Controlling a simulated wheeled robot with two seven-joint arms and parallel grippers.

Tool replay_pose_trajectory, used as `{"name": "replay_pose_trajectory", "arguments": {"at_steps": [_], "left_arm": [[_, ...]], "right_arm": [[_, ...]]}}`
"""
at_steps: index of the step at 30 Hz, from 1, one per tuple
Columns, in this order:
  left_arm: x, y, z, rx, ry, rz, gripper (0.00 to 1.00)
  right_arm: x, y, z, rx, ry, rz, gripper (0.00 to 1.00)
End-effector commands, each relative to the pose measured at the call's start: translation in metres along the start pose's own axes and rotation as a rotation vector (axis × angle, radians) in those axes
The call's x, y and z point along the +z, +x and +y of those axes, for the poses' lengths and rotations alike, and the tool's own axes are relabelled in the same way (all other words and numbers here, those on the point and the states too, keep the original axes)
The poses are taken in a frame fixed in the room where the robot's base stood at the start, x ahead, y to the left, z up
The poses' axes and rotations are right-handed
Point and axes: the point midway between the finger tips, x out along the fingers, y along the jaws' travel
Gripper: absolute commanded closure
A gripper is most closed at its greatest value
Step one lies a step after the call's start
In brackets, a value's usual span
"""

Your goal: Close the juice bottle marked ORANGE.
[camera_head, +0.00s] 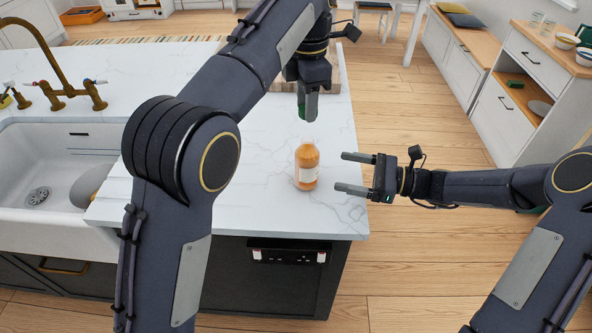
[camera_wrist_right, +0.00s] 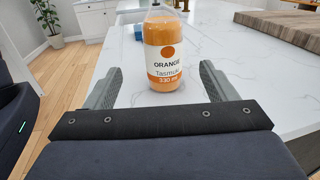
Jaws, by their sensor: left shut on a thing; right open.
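The juice bottle (camera_head: 307,166) stands upright on the white counter near its front right corner.
The counter (camera_head: 340,208) is clear around the bottle. A wooden board (camera_wrist_right: 282,25) lies farther back on it. A sink (camera_head: 40,185) with a brass tap (camera_head: 55,85) is at the left. A blue item (camera_wrist_right: 139,32) shows beyond the bottle. Wooden floor lies right.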

Motion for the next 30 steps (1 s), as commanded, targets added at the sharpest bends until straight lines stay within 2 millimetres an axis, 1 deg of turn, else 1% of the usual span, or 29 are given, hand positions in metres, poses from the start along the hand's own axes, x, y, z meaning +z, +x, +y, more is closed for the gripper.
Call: {"name": "replay_pose_trajectory", "arguments": {"at_steps": [3,12,17,20,30], "left_arm": [[0.004,-0.001,-0.001,0.0,-0.028,0.0,0.87],[0.003,-0.002,-0.001,-0.001,-0.03,-0.001,0.87],[0.003,-0.002,-0.001,-0.001,-0.03,-0.001,0.87],[0.003,-0.002,-0.001,-0.001,-0.03,-0.001,0.87],[0.003,-0.002,-0.001,-0.001,-0.029,-0.001,0.87]], "right_arm": [[-0.004,0.001,-0.005,-0.014,0.028,-0.021,0.21],[-0.004,0.001,-0.005,-0.014,0.029,-0.02,0.21],[-0.004,0.01,-0.005,-0.011,0.028,-0.02,0.21],[-0.003,0.024,-0.004,-0.009,0.028,-0.021,0.21],[-0.002,0.088,-0.005,-0.01,0.027,-0.02,0.21]]}}
